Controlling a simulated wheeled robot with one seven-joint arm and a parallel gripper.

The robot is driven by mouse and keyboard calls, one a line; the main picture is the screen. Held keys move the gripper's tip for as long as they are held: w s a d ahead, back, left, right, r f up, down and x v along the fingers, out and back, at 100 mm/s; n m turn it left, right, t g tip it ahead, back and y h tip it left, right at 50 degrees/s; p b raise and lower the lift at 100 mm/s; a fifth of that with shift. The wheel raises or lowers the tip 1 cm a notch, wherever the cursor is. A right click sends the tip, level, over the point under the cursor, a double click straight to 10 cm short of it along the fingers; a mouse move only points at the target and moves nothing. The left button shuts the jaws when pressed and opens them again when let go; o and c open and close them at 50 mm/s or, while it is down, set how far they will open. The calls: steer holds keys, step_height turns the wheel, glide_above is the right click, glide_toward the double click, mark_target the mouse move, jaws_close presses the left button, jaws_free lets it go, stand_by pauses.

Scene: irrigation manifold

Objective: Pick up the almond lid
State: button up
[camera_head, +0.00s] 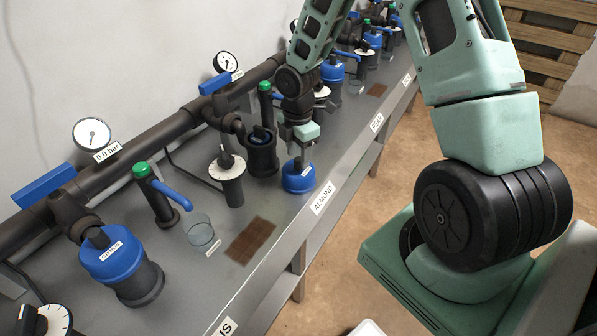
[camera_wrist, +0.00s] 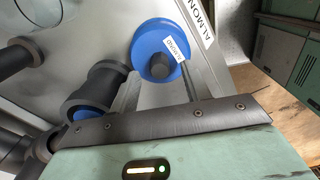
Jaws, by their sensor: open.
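The blue almond lid (camera_head: 298,179) lies on the grey bench near its front edge, beside the ALMOND label. In the wrist view the lid (camera_wrist: 150,38) shows as a round blue disc with a dark central knob (camera_wrist: 159,66) and a white name tag. My gripper (camera_head: 299,157) is directly above the lid, pointing down, open and empty. Its fingertips are close to the knob; I cannot tell whether they touch it. The gripper hides part of the lid's top in the head view.
An uncapped black filter housing (camera_head: 262,157) with blue inside stands just left of the lid. A black post with a white dial (camera_head: 227,176), a clear cup (camera_head: 199,231), a brown mat (camera_head: 250,240) and another blue-lidded housing (camera_head: 113,262) stand nearer. Pipes and gauges run behind.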

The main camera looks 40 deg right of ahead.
mark_target(299, 171)
step_height(299, 171, down, 2)
steer(key=shift+f, duration=0.25)
jaws_close()
steer(key=shift+r, duration=0.1)
